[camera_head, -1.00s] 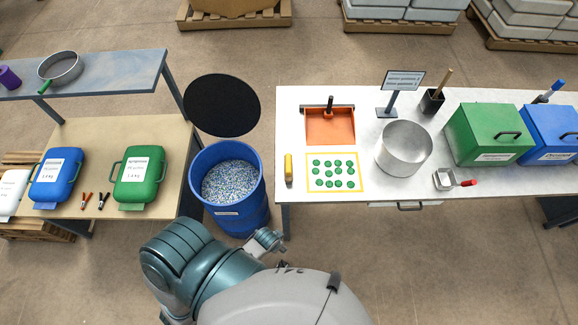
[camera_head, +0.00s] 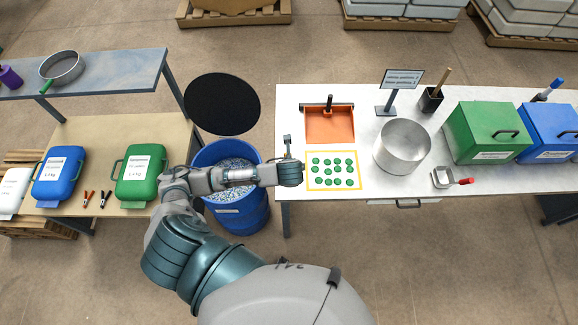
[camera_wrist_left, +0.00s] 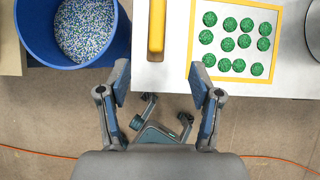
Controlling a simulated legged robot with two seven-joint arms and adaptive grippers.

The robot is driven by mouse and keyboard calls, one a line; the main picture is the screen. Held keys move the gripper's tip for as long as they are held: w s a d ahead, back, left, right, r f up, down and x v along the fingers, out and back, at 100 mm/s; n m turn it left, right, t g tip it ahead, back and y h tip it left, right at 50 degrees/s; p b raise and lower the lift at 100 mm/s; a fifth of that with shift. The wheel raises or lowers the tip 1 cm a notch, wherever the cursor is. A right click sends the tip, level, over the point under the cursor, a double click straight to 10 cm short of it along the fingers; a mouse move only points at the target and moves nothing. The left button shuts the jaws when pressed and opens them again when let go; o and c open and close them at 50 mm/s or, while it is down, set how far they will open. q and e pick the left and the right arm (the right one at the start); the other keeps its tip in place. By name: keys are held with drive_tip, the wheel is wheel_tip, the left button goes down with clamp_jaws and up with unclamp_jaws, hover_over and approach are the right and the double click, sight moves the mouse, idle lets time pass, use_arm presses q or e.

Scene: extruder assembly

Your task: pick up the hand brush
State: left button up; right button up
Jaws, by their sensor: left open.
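A yellow, elongated piece (camera_wrist_left: 156,28), which looks like the hand brush, lies on the white table near its left front corner. My left gripper (camera_wrist_left: 160,82) is open and empty, its two fingers apart at the table's front edge. The yellow piece lies ahead of the gap between them, with clear space between it and both fingers. In the head view my left gripper (camera_head: 289,168) covers the spot of the yellow piece and hides it. My right gripper is not in view.
Right of the yellow piece is a yellow-framed sheet (camera_head: 309,186) with several green discs. Behind are an orange dustpan (camera_head: 329,127) and a sign (camera_head: 402,80); a metal pot (camera_head: 402,148) stands farther right. A blue barrel of pellets (camera_head: 240,212) stands left of the table.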

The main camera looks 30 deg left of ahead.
use_arm(q)
drive_tip(key=x, duration=0.3)
drive_tip(key=a+x, duration=0.1)
drive_tip(key=x, duration=0.2)
drive_tip(key=shift+w+f+b, duration=0.1)
drive_tip(key=shift+f+b, duration=0.05)
drive_tip(key=shift+b, duration=0.2)
drive_tip(key=x, duration=0.5)
drive_tip(key=shift+w+a, duration=0.1)
drive_tip(key=shift+a, duration=0.25)
drive_tip(key=shift+w+f, duration=0.15)
drive_tip(key=shift+f, duration=0.05)
drive_tip(key=x, duration=0.3)
drive_tip(key=b+x, duration=0.1)
drive_tip(key=shift+w+d+f, duration=0.2)
drive_tip(key=shift+d+f, duration=0.1)
drive_tip(key=shift+f, duration=0.1)
drive_tip(key=shift+w+a+f, duration=0.1)
drive_tip(key=shift+a+f, duration=0.05)
drive_tip(key=shift+f, duration=0.05)
drive_tip(key=shift+a, duration=0.15)
drive_tip(key=shift+c, duration=1.2)
drive_tip(key=c, duration=0.8)
clamp_jaws()
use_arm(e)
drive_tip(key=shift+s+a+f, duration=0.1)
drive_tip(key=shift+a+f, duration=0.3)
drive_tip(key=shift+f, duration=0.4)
